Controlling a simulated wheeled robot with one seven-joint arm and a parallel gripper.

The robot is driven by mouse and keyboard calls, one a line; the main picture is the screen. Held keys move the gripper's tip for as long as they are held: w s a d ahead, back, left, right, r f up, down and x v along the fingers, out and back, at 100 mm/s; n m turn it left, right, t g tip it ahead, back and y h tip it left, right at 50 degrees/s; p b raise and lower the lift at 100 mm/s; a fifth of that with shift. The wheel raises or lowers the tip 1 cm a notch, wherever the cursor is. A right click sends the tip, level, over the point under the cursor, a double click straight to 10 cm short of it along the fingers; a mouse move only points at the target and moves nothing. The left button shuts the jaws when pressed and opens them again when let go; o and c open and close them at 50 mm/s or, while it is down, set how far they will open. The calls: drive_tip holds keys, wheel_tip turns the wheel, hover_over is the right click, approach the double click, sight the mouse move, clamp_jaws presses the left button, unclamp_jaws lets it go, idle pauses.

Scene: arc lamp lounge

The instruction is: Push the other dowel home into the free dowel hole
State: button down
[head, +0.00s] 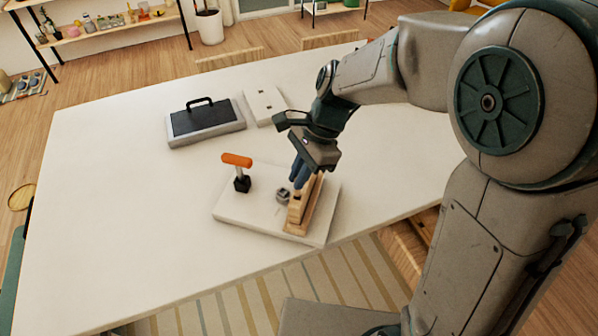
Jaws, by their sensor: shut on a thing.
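A pale wooden block (299,216) stands on the right part of a white board (256,222) on the table. My gripper (299,178) points down at the far end of the block, its blue fingers just over or against the wood. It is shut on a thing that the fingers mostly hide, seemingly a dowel. Whether the dowel is in a hole or above it I cannot tell. The dowel holes and the other dowel cannot be made out at this size.
A black post with an orange handle (237,160) stands on the board's left, and a small grey round part (282,195) sits beside the block. Behind are a dark-topped case (206,121) and a white plate (264,106). The white table (110,200) is clear at left.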

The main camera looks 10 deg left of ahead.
sight(299, 194)
drive_tip(key=shift+f+b, duration=1)
drive_tip(key=shift+f, duration=0.6)
drive_tip(key=c, duration=1.4)
unclamp_jaws()
drive_tip(key=shift+r, duration=0.15)
drive_tip(key=b+v, duration=0.1)
drive_tip(key=v, duration=1.2)
drive_tip(key=shift+r, duration=0.3)
drive_tip(key=shift+d, duration=0.1)
drive_tip(key=s+d+f+n+t+h, duration=0.1)
drive_tip(key=s+d+f+n+t, duration=0.1)
drive_tip(key=s+d+n, duration=0.3)
drive_tip(key=s+d+f+n+t+h, duration=0.2)
drive_tip(key=s+d+f+n+t, duration=0.1)
drive_tip(key=d, duration=1)
drive_tip(key=s+n+t, duration=0.1)
drive_tip(key=s+n, duration=0.1)
drive_tip(key=s, duration=0.1)
drive_tip(key=shift+n+t+h, duration=0.3)
